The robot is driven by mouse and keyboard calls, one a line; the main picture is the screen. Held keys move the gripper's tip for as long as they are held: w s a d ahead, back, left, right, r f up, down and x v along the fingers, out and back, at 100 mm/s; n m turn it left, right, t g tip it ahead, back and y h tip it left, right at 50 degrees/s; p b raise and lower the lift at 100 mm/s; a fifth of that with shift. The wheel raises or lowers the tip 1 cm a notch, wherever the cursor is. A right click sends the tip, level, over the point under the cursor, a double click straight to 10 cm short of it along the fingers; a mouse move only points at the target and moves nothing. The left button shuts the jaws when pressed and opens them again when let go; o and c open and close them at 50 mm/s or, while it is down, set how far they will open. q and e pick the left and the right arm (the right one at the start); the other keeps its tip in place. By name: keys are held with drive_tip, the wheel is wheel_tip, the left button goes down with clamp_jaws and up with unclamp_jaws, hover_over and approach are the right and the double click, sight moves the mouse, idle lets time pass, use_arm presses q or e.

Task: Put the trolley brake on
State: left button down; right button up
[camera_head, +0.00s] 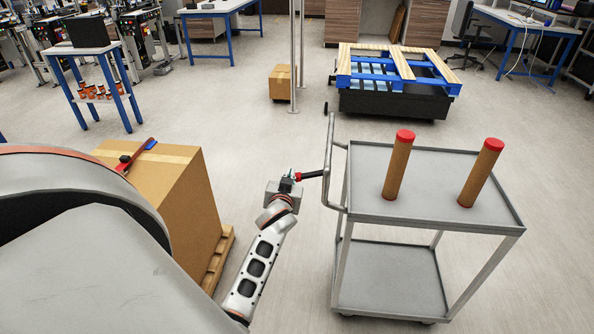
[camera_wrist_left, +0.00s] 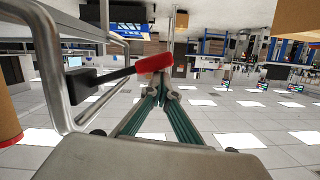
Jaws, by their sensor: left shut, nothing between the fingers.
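The grey trolley (camera_head: 430,185) stands at the right in the head view, with an upper and a lower shelf. Its tubular handle frame (camera_head: 342,180) is on its left side. A dark lever with a red end (camera_head: 312,175) sticks out from the handle towards the left. In the wrist view the lever's red end (camera_wrist_left: 153,63) is right by the fingertips. My left gripper (camera_head: 291,178) is at the lever's free end, its fingers (camera_wrist_left: 163,88) shut and empty. I cannot tell whether they touch the lever. My right gripper is not in view.
Two brown tubes with red caps (camera_head: 397,168) (camera_head: 482,175) stand on the trolley's top shelf. A large carton (camera_head: 165,190) on a pallet stands left of my arm. A metal post (camera_head: 293,60) and a low cart with a blue pallet (camera_head: 398,68) are behind. Floor between is clear.

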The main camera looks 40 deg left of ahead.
use_arm(q)
drive_tip(key=shift+s+f, duration=0.2)
drive_tip(key=shift+f, duration=0.35)
wheel_tip(320, 180, up, 11)
drive_tip(key=shift+w, duration=0.15)
idle(0.3)
idle(0.4)
drive_tip(key=s+d+f+m+h, duration=0.4)
drive_tip(key=s+d+f, duration=0.3)
drive_tip(key=d+f, duration=0.35)
drive_tip(key=s+d+f+m+h, duration=0.4)
drive_tip(key=s+d+f, duration=0.2)
drive_tip(key=d+f, duration=0.5)
drive_tip(key=s+d+f+g+h, duration=0.1)
drive_tip(key=s+d+f, duration=0.3)
drive_tip(key=s, duration=0.2)
drive_tip(key=s+d+f+m+g+h, duration=0.1)
drive_tip(key=s+d+f, duration=0.2)
drive_tip(key=s, duration=0.3)
drive_tip(key=shift+s+d+f+h, duration=0.35)
drive_tip(key=shift+f+h, duration=0.05)
drive_tip(key=shift+f, duration=0.05)
